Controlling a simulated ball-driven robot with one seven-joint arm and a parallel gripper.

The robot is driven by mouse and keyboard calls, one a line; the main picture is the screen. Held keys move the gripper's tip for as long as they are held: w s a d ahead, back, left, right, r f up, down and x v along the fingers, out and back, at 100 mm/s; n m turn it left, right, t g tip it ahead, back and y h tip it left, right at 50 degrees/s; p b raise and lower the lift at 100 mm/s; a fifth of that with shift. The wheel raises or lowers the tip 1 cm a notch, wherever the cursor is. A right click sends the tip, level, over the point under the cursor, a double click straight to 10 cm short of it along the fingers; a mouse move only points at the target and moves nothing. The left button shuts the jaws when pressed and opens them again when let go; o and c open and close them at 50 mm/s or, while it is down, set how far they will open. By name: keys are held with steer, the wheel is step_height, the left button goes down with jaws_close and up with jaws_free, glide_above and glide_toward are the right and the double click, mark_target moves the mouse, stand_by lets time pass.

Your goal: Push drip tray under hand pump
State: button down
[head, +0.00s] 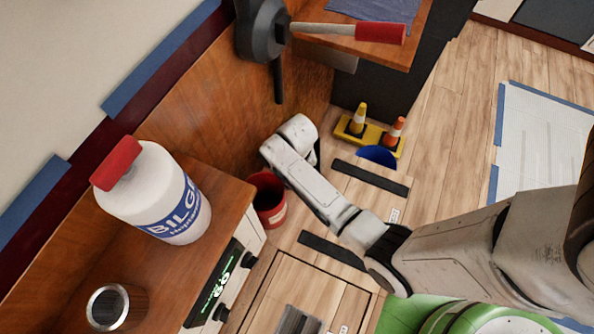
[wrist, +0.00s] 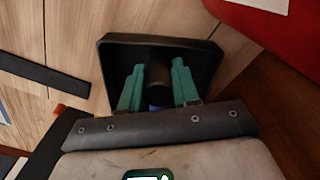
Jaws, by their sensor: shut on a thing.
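The hand pump (head: 262,30) is mounted on the wooden panel at the top of the head view, with a red-gripped lever (head: 380,32) reaching right and a dark spout pointing down. A black, shallow tray, which looks like the drip tray (wrist: 206,62), lies ahead of my gripper in the wrist view. My gripper (wrist: 158,66) has teal fingers closed around a dark upright part in the middle of the tray. In the head view my forearm and wrist hide the fingers and the tray. I cannot tell the tray's distance from the spout.
A red bucket (head: 268,198) stands close beside my wrist, also at upper right in the wrist view (wrist: 265,15). Small cones on a yellow base (head: 370,138) and a blue object (head: 378,155) are beyond. A bilge bottle (head: 155,195) and metal cup (head: 108,307) stand on the counter.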

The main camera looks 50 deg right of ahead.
steer(key=shift+w, duration=0.2)
steer(key=c, duration=0.8)
jaws_free()
steer(key=shift+s, duration=0.1)
steer(key=shift+o, duration=0.2)
steer(key=shift+r, duration=0.1)
steer(key=shift+d+r+p, duration=0.25)
steer(key=shift+r+p, duration=0.9)
steer(key=shift+p, duration=0.1)
steer(key=r+p, duration=0.4)
steer(key=shift+w+r, duration=0.2)
steer(key=shift+r, duration=0.05)
steer(key=shift+a+r+p, duration=0.25)
steer(key=shift+r+p, duration=0.3)
steer(key=shift+p, duration=0.25)
steer(key=shift+s+f, duration=0.1)
steer(key=shift+s, duration=0.15)
